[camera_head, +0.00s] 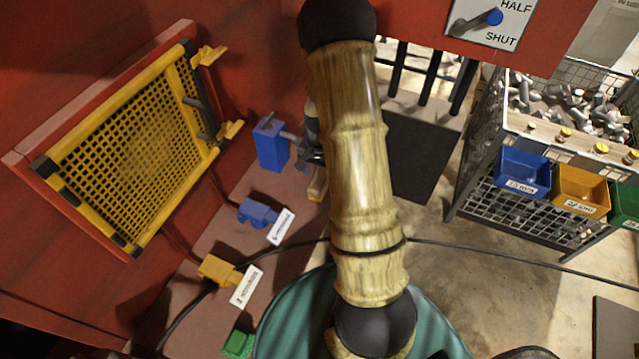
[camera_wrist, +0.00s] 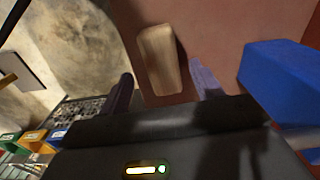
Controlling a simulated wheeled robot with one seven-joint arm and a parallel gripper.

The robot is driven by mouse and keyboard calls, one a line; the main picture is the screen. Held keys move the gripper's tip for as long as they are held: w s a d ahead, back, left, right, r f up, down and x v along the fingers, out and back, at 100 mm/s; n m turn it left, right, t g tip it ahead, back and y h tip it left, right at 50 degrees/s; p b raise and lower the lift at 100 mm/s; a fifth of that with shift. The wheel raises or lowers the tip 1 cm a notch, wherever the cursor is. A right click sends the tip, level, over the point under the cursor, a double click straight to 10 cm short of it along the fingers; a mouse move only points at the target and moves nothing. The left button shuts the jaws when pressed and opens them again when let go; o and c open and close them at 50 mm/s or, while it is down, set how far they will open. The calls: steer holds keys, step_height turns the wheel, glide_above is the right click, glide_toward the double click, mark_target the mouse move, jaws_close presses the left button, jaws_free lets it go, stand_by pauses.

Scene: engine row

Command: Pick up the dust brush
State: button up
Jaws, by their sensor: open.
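A pale wooden piece, which looks like the dust brush (camera_wrist: 160,60), lies on the reddish-brown ledge in the wrist view. Only its wooden top shows; I cannot make out bristles. In the head view a sliver of wood (camera_head: 317,186) shows beside my arm, the rest hidden behind it. My gripper (camera_wrist: 165,88) is open, with one dark finger left of the wooden piece and a paler finger right of it. The piece appears beyond the fingertips, and nothing is held. In the head view my gripper is mostly hidden behind my arm.
A blue block (camera_head: 271,146) stands close by the gripper; it also shows in the wrist view (camera_wrist: 278,82). Blue (camera_head: 258,213) and yellow (camera_head: 217,271) connectors with labels sit along the ledge. A yellow mesh guard (camera_head: 135,150) is at left. Coloured bins (camera_head: 522,172) hang on a wire cage at right.

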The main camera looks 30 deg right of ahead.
mark_target(319, 179)
steer(key=shift+w+a+f+p, duration=0.1)
steer(key=shift+f+p, duration=0.2)
steer(key=shift+f, duration=1)
steer(key=shift+w+f+p, duration=0.1)
steer(key=shift+f+p, duration=0.2)
steer(key=shift+f, duration=0.95)
steer(key=shift+s, duration=0.15)
steer(key=c, duration=1.1)
steer(key=shift+r, duration=0.1)
step_height(319, 179, up, 10)
steer(key=shift+f+b, duration=0.1)
steer(key=shift+b, duration=0.5)
